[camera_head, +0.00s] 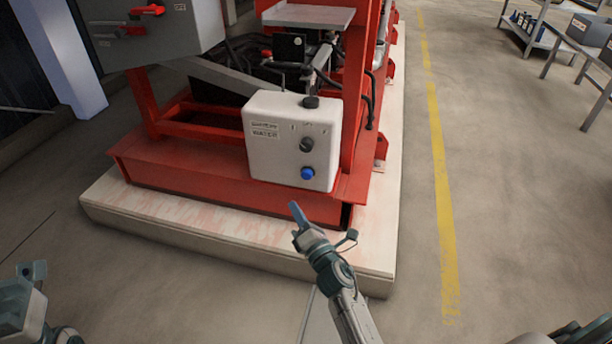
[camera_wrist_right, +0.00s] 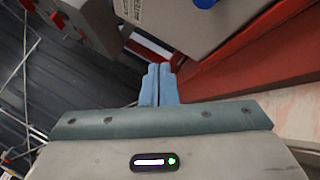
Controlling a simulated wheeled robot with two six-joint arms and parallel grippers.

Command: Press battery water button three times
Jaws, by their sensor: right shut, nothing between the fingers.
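The white battery water box (camera_head: 262,160) sits on the red pump frame, with a "BATTERY WATER" label on its front. The blue button (camera_head: 307,173) is low on the right of that front, below a dark round knob (camera_head: 306,145). My right gripper (camera_head: 294,207) is shut and empty, below the button in the picture and apart from it. In the right wrist view its blue fingers (camera_wrist_right: 158,84) are together, and the blue button (camera_wrist_right: 205,3) shows at the top edge. Part of my left gripper (camera_head: 32,272) shows at the lower left; its jaw state is unclear.
The red frame (camera_head: 220,188) stands on a pale plinth (camera_head: 150,217). A grey cabinet (camera_head: 185,35) with a red handle is at the upper left, and a grey shelf (camera_head: 325,17) juts out above the box. Open floor with a yellow line (camera_head: 438,170) lies to the right.

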